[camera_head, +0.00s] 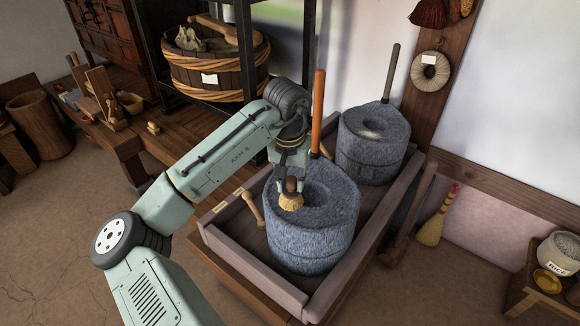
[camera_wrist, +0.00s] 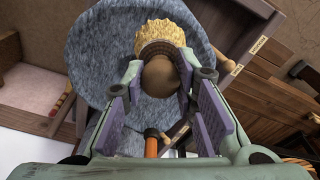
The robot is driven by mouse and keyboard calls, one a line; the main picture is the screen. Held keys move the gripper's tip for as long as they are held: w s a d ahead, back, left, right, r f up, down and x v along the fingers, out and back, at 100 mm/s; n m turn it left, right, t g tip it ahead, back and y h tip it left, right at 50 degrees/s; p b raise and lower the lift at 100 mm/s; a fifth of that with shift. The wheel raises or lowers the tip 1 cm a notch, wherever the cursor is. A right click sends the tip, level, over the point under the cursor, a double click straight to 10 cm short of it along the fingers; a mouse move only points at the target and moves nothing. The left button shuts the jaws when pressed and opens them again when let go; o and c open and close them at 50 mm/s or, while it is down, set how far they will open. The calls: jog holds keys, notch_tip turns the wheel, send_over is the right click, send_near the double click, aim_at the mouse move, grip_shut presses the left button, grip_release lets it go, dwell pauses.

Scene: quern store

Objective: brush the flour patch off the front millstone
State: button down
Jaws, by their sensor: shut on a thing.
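My gripper (camera_head: 291,178) is shut on a short brush with a round wooden knob (camera_wrist: 160,76) and pale straw bristles (camera_head: 290,202). The brush is upright over the left part of the top of the front millstone (camera_head: 312,240), left of its central hollow. The bristles are at the stone's top face; I cannot tell how firmly they touch. The wrist view shows the bristles (camera_wrist: 155,35) against the grey stone (camera_wrist: 95,55). The front millstone has an orange upright handle (camera_head: 318,100). No flour patch shows clearly; the brush and gripper cover part of the top.
The wooden trough (camera_head: 223,240) surrounds both stones. The back millstone (camera_head: 372,155) has a dark upright handle (camera_head: 391,72). A wooden mallet-like tool (camera_head: 253,208) lies left of the front stone. A broom (camera_head: 436,220) leans at the right wall; a rice container (camera_head: 560,252) stands far right.

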jog(key=shift+r+p, duration=0.35)
jog(key=shift+r, duration=1.2)
